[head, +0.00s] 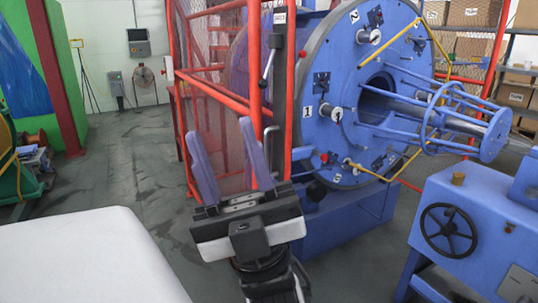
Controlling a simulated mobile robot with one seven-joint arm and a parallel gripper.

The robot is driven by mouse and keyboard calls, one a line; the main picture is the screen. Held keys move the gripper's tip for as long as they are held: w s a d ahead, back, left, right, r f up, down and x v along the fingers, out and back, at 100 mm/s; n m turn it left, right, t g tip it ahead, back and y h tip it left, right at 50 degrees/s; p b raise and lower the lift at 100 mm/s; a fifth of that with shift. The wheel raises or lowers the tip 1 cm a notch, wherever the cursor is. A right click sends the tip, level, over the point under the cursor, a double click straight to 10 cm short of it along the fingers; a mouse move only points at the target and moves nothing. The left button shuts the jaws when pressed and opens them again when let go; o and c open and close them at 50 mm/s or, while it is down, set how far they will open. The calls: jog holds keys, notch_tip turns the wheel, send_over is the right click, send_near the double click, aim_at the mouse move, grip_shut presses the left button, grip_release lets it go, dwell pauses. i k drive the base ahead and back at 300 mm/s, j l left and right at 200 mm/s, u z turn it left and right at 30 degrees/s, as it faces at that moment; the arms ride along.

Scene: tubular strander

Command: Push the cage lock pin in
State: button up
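My gripper (216,130) is in the lower middle of the head view, with its two long grey-purple fingers pointing up and set well apart. It is open, with nothing between the fingers. The blue strander cage (340,90) has a round numbered face and stands behind and to the right of my gripper. A black round knob (316,190) shows low at the left edge of the cage; I cannot tell whether it is the cage lock pin.
A red mesh guard frame (212,85) stands directly behind my gripper. A blue machine with a black handwheel (448,230) is at the lower right. A white surface (85,260) fills the lower left. Grey floor (125,165) is open at the left. Shelves with boxes stand at the back right.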

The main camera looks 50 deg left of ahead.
aim_at(324, 157)
jog(key=u, duration=1.4)
